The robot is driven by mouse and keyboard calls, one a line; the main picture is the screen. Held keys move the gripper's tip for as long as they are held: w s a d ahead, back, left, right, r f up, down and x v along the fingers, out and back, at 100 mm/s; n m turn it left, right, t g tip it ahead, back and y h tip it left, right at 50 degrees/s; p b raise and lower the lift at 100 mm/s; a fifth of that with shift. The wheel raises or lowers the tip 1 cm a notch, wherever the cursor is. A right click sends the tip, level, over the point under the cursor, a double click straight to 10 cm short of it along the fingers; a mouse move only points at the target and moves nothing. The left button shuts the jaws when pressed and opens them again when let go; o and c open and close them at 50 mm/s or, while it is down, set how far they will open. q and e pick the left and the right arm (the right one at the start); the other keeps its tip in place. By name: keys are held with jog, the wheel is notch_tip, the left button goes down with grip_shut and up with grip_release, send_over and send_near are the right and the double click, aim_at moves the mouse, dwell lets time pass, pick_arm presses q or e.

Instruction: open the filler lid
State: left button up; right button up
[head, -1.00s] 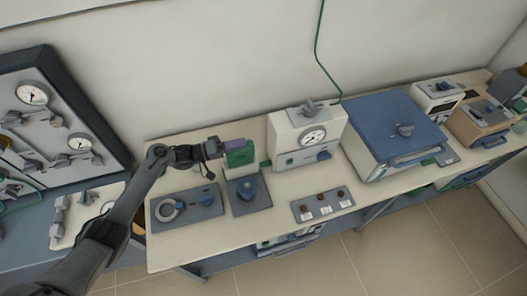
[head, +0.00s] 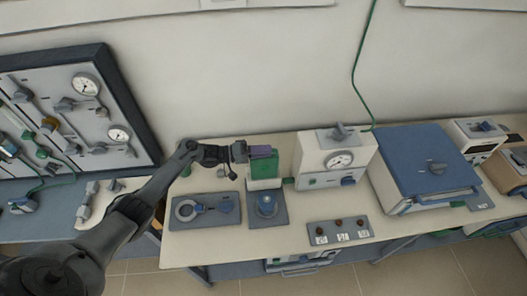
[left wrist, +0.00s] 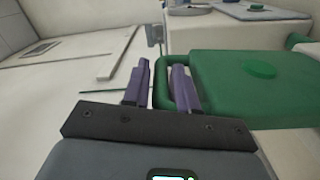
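My left gripper (head: 262,151), with purple fingers, is at the lid's upper edge. In the left wrist view the green lid (left wrist: 250,80) has a loop at its left end. The left gripper's fingers (left wrist: 160,78) are apart, one outside the loop and one within its opening, with the loop's bar between them. I cannot tell whether they touch it. My right gripper is not in view.
A white gauge unit (head: 336,160) stands close to the right of the filler, and a blue-topped furnace (head: 425,160) is further right. A grey plate with a ring (head: 186,210) lies to the left. A small button panel (head: 340,231) is at the front edge.

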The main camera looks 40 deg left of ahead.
pick_arm(q)
jog(key=shift+s+a, duration=0.1)
jog(key=b+v, duration=0.1)
jog(key=v, duration=0.9)
jog(key=shift+s+a, duration=0.2)
jog(key=shift+s, duration=0.05)
